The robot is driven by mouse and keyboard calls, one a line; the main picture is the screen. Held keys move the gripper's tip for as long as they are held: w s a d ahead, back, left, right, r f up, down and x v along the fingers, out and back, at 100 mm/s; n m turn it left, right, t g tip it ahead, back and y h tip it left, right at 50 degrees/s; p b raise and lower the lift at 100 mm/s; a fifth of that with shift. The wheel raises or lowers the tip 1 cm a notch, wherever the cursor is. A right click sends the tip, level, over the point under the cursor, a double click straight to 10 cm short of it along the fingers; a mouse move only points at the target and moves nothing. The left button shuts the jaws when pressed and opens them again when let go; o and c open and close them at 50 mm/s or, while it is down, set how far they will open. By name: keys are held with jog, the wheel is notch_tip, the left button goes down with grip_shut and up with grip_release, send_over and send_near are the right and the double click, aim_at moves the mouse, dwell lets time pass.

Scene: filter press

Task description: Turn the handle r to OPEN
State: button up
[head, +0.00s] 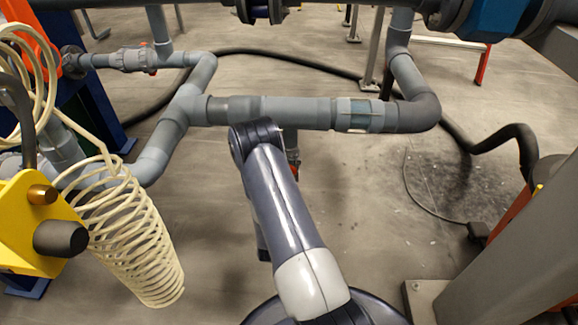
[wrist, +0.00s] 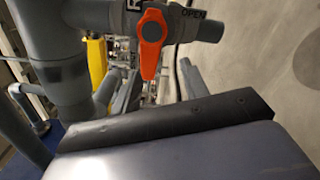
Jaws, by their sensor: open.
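The orange handle r (wrist: 151,46) is in the upper middle of the wrist view, on a grey pipe fitting. Its long end points down in the picture. A label with R stands to its left and a label OPEN (wrist: 193,13) to its upper right. A broad blue-grey part of my gripper with a black edge (wrist: 165,126) fills the bottom of the wrist view. It is open and apart from the handle, with a gap between them. In the head view my arm hides the gripper, and I cannot make out handle r for certain.
A grey horizontal pipe (head: 295,111) crosses the head view just beyond my arm. A cream coiled hose (head: 135,245) and a yellow block (head: 35,225) stand at the left, and a grey post (head: 515,250) at the right.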

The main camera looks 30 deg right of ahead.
jog(key=w+d+m, duration=0.1)
jog(key=w, duration=0.1)
jog(key=w+d+r+m, duration=0.1)
jog(key=w+m, duration=0.1)
jog(key=w+d+m+b, duration=0.1)
jog(key=w+m, duration=0.1)
jog(key=shift+w+d+r, duration=0.25)
jog(key=shift+w+d, duration=0.05)
jog(key=shift+d, duration=0.05)
